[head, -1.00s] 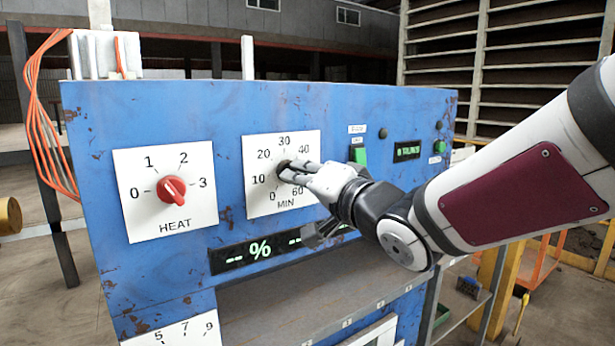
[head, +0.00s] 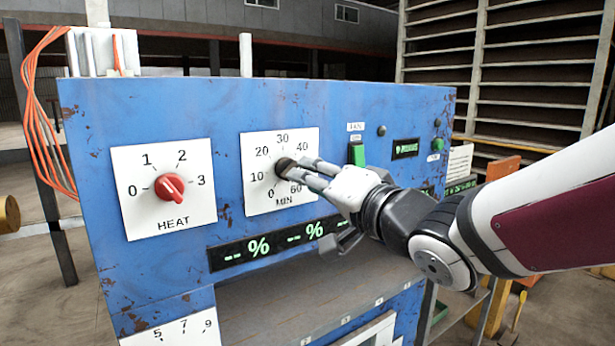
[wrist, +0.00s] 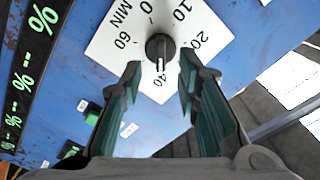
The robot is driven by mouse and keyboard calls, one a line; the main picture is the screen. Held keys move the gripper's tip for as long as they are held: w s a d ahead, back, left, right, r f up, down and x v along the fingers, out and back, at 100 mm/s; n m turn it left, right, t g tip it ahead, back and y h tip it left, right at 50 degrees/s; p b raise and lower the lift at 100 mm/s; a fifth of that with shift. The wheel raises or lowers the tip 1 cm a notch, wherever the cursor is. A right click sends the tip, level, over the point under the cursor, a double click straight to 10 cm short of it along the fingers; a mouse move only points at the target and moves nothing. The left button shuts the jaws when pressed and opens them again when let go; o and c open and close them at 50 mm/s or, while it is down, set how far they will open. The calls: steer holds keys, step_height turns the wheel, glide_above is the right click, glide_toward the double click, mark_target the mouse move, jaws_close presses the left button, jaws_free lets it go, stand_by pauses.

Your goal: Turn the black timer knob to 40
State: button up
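The black timer knob (head: 285,168) sits on a white MIN dial plate (head: 254,196) on the blue panel. It also shows in the wrist view (wrist: 158,46), where its white pointer line points down at the 40 mark. My gripper (head: 307,171) is just in front of and to the right of the knob in the head view. In the wrist view my gripper (wrist: 160,72) has its two fingers apart, one on each side below the knob, with a gap between them and the knob. The fingers hide the 30 and 50 marks there.
A red HEAT knob (head: 170,187) on its white plate is left of the timer. A green FAN switch (head: 357,154) is to the upper right, close to my wrist. A display strip (head: 262,247) and a metal shelf (head: 290,293) are below.

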steer(key=v, duration=0.3)
steer(key=shift+d, duration=0.15)
steer(key=s+d+f+g+h, duration=0.1)
steer(key=s+d+f+h, duration=0.1)
steer(key=d+f+h, duration=0.4)
steer(key=s+d+f+g+h, duration=0.1)
steer(key=s+d+g+h, duration=0.15)
steer(key=d, duration=0.55)
steer(key=s+d+f+n+g, duration=0.1)
steer(key=s+f+g, duration=0.2)
steer(key=s, duration=0.6)
steer(key=s+d+f+n+g+h, duration=0.1)
steer(key=s+f+g, duration=0.3)
steer(key=s, duration=0.4)
steer(key=shift+s+d+f+n, duration=0.4)
steer(key=shift+d+f+n, duration=0.1)
steer(key=shift+d+n, duration=0.1)
steer(key=shift+h, duration=0.25)
